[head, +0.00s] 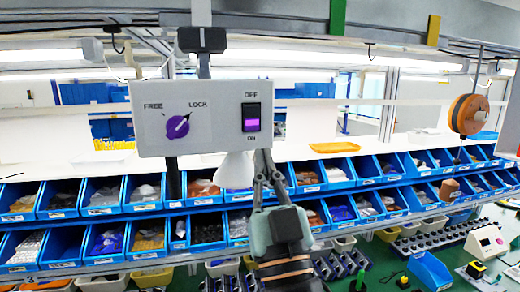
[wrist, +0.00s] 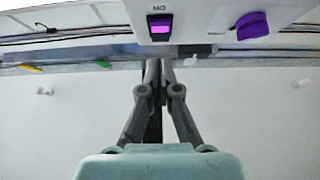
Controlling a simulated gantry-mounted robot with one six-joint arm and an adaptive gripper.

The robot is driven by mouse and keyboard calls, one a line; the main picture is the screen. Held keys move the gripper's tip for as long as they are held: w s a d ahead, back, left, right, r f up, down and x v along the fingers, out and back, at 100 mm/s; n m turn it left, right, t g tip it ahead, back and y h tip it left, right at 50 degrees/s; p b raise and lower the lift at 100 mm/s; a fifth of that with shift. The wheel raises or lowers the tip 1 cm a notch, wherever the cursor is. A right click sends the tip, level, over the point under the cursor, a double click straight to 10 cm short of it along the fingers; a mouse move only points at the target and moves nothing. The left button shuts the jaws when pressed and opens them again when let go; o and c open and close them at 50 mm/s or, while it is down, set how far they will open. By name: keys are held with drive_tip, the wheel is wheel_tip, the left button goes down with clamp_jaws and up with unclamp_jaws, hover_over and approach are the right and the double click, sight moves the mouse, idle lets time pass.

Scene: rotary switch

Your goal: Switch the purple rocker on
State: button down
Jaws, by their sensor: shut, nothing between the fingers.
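The purple rocker (head: 251,117) sits in a black frame on the right part of a light grey panel box (head: 215,110), with OFF printed above it and ON below. A brighter purple patch shows on the rocker; I cannot tell its tilt for sure. The rocker also shows at the top of the wrist view (wrist: 160,29). My gripper (head: 263,152) is shut and empty, its fingertips at the box's lower edge, below the rocker and slightly to its right in the head view. In the wrist view my gripper (wrist: 159,65) points toward the box below the rocker. I cannot tell whether it touches.
A purple rotary knob (head: 177,127) marked FREE and LOCK is left of the rocker on the same panel. A white cone-shaped thing (head: 234,171) is just below the box. Rows of blue bins (head: 105,240) stand behind. An orange reel (head: 468,114) hangs at the right.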

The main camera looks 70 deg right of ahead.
drive_tip(key=d+f+b+v, duration=0.1)
drive_tip(key=b+v, duration=0.1)
drive_tip(key=v, duration=0.4)
drive_tip(key=shift+a+f, duration=0.3)
drive_tip(key=shift+f, duration=0.05)
drive_tip(key=shift+w, duration=0.15)
drive_tip(key=w+a+f+n+t+y+p, duration=0.2)
drive_tip(key=w+a+f+n+y+p, duration=0.45)
drive_tip(key=w+a+f+y, duration=0.7)
drive_tip(key=a+f+n+g+y+p, duration=0.1)
drive_tip(key=a+f+y, duration=0.3)
drive_tip(key=a, duration=0.6)
drive_tip(key=a+f+n+g+y+p, duration=0.2)
drive_tip(key=a+f+n+g+y, duration=0.1)
drive_tip(key=a+f, duration=0.4)
drive_tip(key=a+y, duration=0.1)
drive_tip(key=a, duration=0.2)
drive_tip(key=shift+s+f+n+p, duration=0.15)
drive_tip(key=shift+s+n+p, duration=0.15)
drive_tip(key=shift+s+n, duration=0.1)
